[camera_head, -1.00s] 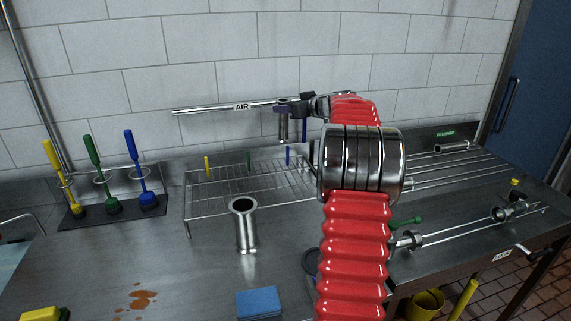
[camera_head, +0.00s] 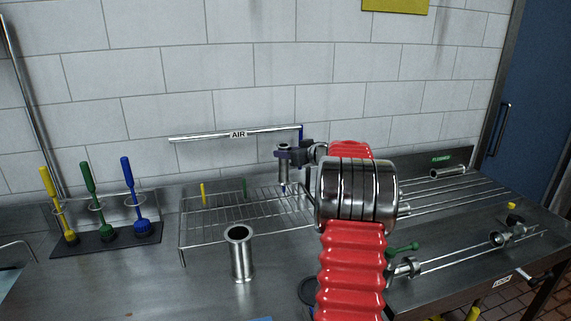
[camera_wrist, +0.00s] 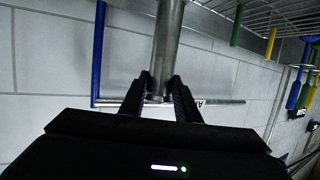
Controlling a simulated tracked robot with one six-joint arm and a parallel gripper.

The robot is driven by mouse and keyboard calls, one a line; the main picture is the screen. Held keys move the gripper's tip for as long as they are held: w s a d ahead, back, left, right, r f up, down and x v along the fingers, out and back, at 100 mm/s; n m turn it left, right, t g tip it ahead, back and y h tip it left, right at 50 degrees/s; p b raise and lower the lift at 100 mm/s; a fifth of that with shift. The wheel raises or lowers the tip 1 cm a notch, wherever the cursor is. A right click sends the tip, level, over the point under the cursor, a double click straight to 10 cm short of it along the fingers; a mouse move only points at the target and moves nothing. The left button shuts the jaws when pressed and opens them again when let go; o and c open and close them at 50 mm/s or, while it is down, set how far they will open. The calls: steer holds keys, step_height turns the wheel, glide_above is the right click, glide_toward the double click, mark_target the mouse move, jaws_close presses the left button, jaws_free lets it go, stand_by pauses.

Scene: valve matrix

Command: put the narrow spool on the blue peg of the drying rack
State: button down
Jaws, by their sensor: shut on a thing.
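My gripper (camera_head: 284,153) is shut on the narrow spool (camera_head: 283,166), a slim steel tube held upright above the drying rack (camera_head: 215,212). In the wrist view the spool (camera_wrist: 168,45) runs from between the fingers (camera_wrist: 160,90) out past the top edge. The blue peg (camera_head: 283,188) shows just under the spool's lower end, its upper part hidden by the spool. I cannot tell whether the spool is around the peg or in front of it. The green peg (camera_head: 244,188) and yellow peg (camera_head: 203,193) stand bare to the left.
A wider steel spool (camera_head: 240,255) stands on the counter before the rack. An AIR pipe (camera_head: 238,134) runs along the wall, with a blue upright piece (camera_wrist: 98,50) at its end. Coloured brushes (camera_head: 90,200) stand left; another steel tube (camera_head: 448,172) lies at right.

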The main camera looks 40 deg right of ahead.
mark_target(287, 162)
steer(key=shift+f, duration=1.95)
steer(key=c, duration=1.3)
jaws_free()
steer(key=shift+c, duration=0.2)
steer(key=shift+s, duration=0.15)
steer(key=v, duration=1.1)
steer(key=shift+s+r, duration=0.3)
steer(key=shift+s, duration=0.05)
steer(key=shift+a, duration=0.1)
